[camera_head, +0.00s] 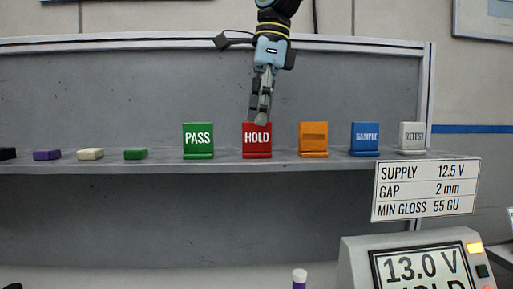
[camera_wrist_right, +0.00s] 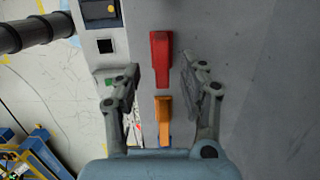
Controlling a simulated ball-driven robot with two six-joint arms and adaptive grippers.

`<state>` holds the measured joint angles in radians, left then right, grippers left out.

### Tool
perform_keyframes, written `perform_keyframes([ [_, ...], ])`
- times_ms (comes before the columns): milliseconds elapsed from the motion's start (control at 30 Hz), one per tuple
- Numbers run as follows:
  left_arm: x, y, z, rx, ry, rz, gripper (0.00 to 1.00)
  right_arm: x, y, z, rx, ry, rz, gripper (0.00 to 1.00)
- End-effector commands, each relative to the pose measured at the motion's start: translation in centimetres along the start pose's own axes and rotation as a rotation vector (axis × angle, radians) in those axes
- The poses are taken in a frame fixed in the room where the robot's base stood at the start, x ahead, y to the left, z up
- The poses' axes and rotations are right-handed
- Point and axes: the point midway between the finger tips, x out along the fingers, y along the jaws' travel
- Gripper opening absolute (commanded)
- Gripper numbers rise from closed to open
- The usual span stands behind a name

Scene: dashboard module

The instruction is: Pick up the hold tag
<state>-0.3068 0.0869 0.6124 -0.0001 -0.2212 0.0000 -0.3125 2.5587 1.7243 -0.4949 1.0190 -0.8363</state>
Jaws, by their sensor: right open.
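The red hold tag (camera_head: 257,142) stands upright on the shelf, its white HOLD lettering facing the head camera. My right gripper (camera_head: 261,112) comes down from above, with its fingers at the tag's top edge in the head view. In the right wrist view the gripper (camera_wrist_right: 161,78) is open and empty, its two fingers spread left and right. The red tag (camera_wrist_right: 161,55) shows between and beyond the fingertips, with an orange tag (camera_wrist_right: 163,118) nearer the palm. I cannot tell whether a finger touches the red tag. My left gripper is not in view.
A green PASS tag (camera_head: 198,140) stands left of the red one; orange (camera_head: 313,138), blue (camera_head: 365,138) and white (camera_head: 412,137) tags stand right. Several small blocks (camera_head: 90,154) lie at the shelf's left. A meter (camera_head: 420,262) and spec sign (camera_head: 425,190) are lower right.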

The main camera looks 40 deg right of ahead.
Motion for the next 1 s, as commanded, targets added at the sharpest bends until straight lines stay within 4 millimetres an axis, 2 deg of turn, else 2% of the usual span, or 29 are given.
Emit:
perform_keyframes([
  [100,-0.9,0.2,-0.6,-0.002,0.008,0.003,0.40,1.7,-0.4,0.1,0.000,0.003,0.004,0.42],
  [233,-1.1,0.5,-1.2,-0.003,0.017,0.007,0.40,3.4,-0.3,0.2,-0.001,0.000,0.003,0.42],
  [500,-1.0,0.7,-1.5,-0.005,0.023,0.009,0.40,3.8,-0.4,0.2,0.000,-0.003,0.000,0.42],
  [833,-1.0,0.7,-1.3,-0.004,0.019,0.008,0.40,3.8,-0.4,0.2,0.000,-0.003,0.000,0.00],
  [1000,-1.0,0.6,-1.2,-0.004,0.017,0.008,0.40,3.8,-0.4,0.2,0.000,-0.003,0.000,0.00],
])
